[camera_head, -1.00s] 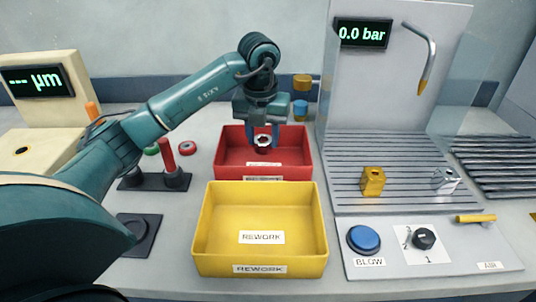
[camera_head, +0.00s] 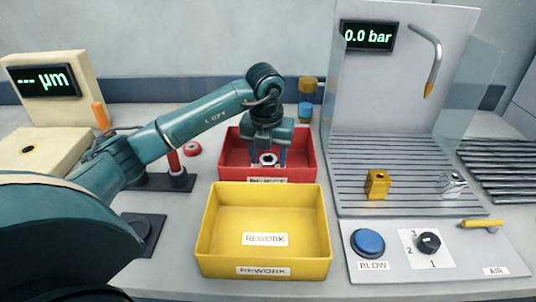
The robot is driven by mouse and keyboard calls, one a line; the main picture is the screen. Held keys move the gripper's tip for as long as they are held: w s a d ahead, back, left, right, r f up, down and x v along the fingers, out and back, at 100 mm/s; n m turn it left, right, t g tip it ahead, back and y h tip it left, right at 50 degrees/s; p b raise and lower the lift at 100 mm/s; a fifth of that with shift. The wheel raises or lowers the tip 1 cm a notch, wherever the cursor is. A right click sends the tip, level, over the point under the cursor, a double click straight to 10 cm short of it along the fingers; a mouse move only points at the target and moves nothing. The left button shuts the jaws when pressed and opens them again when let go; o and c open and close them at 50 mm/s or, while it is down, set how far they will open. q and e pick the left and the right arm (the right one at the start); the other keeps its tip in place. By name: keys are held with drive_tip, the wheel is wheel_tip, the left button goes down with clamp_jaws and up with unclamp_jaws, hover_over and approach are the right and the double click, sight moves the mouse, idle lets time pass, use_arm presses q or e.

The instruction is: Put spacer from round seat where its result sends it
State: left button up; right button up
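My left gripper (camera_head: 268,160) reaches over the red bin (camera_head: 230,160), pointing down, with its fingers low inside the bin's opening. A small pale ring, the spacer (camera_head: 268,159), shows between its fingertips, and the fingers appear shut on it. I cannot tell whether the ring touches the bin floor. The red bin's front label is partly hidden by the yellow bin's rim. The yellow bin (camera_head: 205,230), labelled REWORK, stands in front of it and is empty. The gauge (camera_head: 25,145) at the left has a round seat that looks bare, and its display reads dashes and µm. My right gripper is not in view.
A blue BLOW button (camera_head: 368,243) and black dial (camera_head: 429,243) sit in front. The panel display (camera_head: 368,36) reads 0.0 bar. A red post (camera_head: 173,160) stands left of the bins.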

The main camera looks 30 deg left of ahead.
sight(267, 163)
use_arm(q)
drive_tip(key=shift+o, duration=0.8)
drive_tip(key=shift+r, duration=0.1)
drive_tip(key=shift+r, duration=0.25)
wheel_tip(267, 163, up, 12)
drive_tip(key=s+p, duration=0.1)
drive_tip(key=shift+s+d+f, duration=0.2)
drive_tip(key=shift+d, duration=0.05)
